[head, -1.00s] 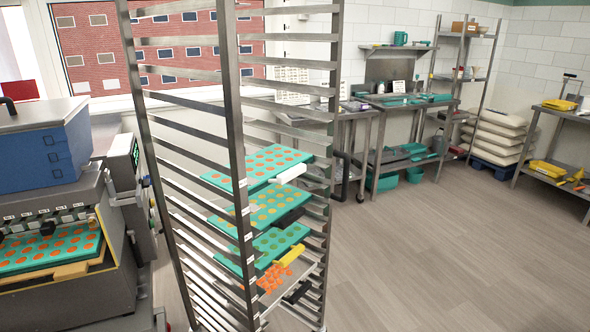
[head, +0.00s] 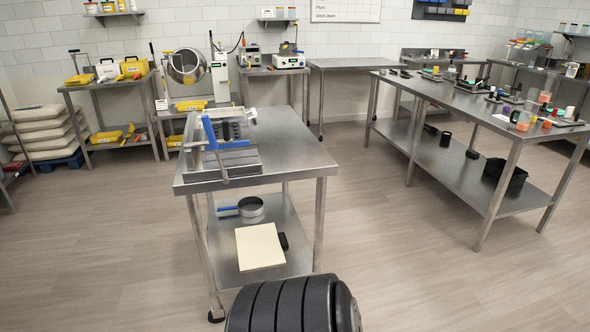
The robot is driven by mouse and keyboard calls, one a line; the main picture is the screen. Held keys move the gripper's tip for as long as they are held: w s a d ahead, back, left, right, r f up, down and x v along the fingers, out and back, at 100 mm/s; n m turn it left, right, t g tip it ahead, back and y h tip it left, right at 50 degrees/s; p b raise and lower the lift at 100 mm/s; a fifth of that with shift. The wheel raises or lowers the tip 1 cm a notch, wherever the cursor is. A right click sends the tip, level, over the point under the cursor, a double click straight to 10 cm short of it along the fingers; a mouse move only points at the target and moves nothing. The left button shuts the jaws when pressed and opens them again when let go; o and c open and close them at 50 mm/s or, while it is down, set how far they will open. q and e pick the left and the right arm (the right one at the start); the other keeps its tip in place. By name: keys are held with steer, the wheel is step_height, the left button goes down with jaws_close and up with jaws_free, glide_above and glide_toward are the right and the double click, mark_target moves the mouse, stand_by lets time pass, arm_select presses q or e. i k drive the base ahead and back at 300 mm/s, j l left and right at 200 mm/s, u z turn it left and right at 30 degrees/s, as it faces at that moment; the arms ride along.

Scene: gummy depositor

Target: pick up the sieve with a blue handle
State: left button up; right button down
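The sieve (head: 251,207) is a round metal ring with a blue handle (head: 229,212) pointing left. It lies on the lower shelf (head: 216,262) of the steel table in the middle of the head view. The tabletop (head: 291,155) is above it. Neither of my grippers is in view, so neither is seen near the sieve.
A frame device with a blue bar (head: 211,135) stands on the table's left half. A cream board (head: 260,247) and a small black item (head: 283,241) lie in front of the sieve. A long cluttered table (head: 480,113) stands right. Floor (head: 400,270) between is clear.

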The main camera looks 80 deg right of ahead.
mark_target(252, 206)
steer(key=l+z, duration=0.1)
steer(key=z, duration=2.25)
steer(key=i+j+u, duration=0.35)
steer(key=i+u, duration=0.4)
steer(key=i, duration=0.2)
steer(key=i+l+u, duration=0.1)
steer(key=i+u, duration=0.25)
steer(key=i, duration=0.15)
steer(key=i+j, duration=0.1)
steer(key=i, duration=0.35)
steer(key=i+j+z, duration=0.15)
steer(key=i, duration=0.25)
steer(key=i+z, duration=0.2)
steer(key=z, duration=0.2)
steer(key=i+j+z, duration=0.1)
steer(key=z, duration=0.3)
steer(key=i+j+z, duration=0.15)
steer(key=z, duration=0.3)
steer(key=i+j+z, duration=0.15)
steer(key=z, duration=0.25)
steer(key=j, duration=0.05)
